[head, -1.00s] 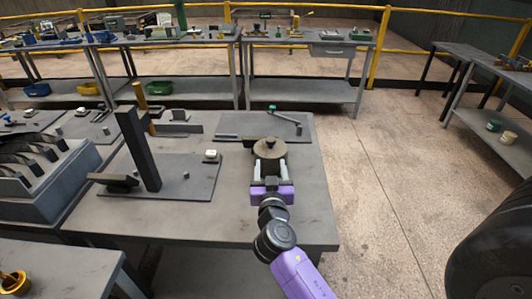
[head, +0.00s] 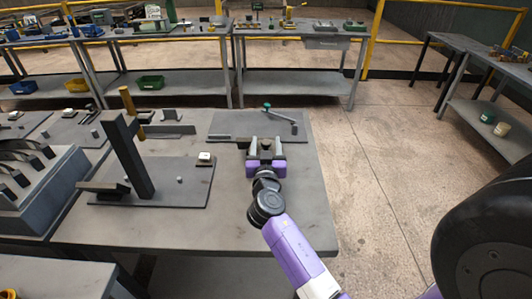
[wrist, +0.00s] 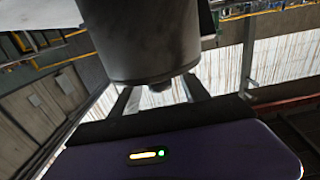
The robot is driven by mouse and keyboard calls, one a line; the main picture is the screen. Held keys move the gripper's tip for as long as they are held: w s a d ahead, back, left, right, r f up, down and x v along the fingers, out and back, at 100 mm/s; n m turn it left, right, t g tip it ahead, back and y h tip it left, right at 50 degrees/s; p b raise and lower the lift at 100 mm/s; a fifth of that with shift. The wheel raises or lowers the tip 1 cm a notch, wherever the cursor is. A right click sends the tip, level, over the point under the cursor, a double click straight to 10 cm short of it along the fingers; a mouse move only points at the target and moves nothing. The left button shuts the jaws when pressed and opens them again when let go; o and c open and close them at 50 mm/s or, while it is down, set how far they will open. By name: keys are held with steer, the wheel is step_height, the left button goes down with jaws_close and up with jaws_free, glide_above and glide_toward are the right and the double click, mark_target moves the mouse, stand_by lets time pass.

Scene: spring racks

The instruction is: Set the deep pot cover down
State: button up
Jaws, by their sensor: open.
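My gripper (head: 265,147), with a purple body, is over the right part of the near table. Its two fingers are apart and open. A small dark shape sits between them in the head view; I cannot tell whether it is the cover. In the wrist view a large dark grey round body, likely the deep pot cover (wrist: 145,45), fills the top middle, just beyond the fingers (wrist: 160,92). A small stub shows at its lower end, between the fingers. Whether it touches a finger or rests on something is hidden.
A flat dark plate (head: 225,124) with a green-tipped lever (head: 280,112) lies behind my gripper. To the left stands a dark upright post (head: 127,150) on a plate (head: 165,188), with a small white block (head: 205,157). The table's front right is bare.

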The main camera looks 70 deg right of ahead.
steer(key=x, duration=0.2)
steer(key=shift+d+r+p, duration=0.2)
steer(key=shift+d+p, duration=0.15)
steer(key=shift+w+d+f, duration=0.15)
steer(key=shift+w+d, duration=0.1)
steer(key=shift+d, duration=0.1)
jaws_close()
stand_by(0.9)
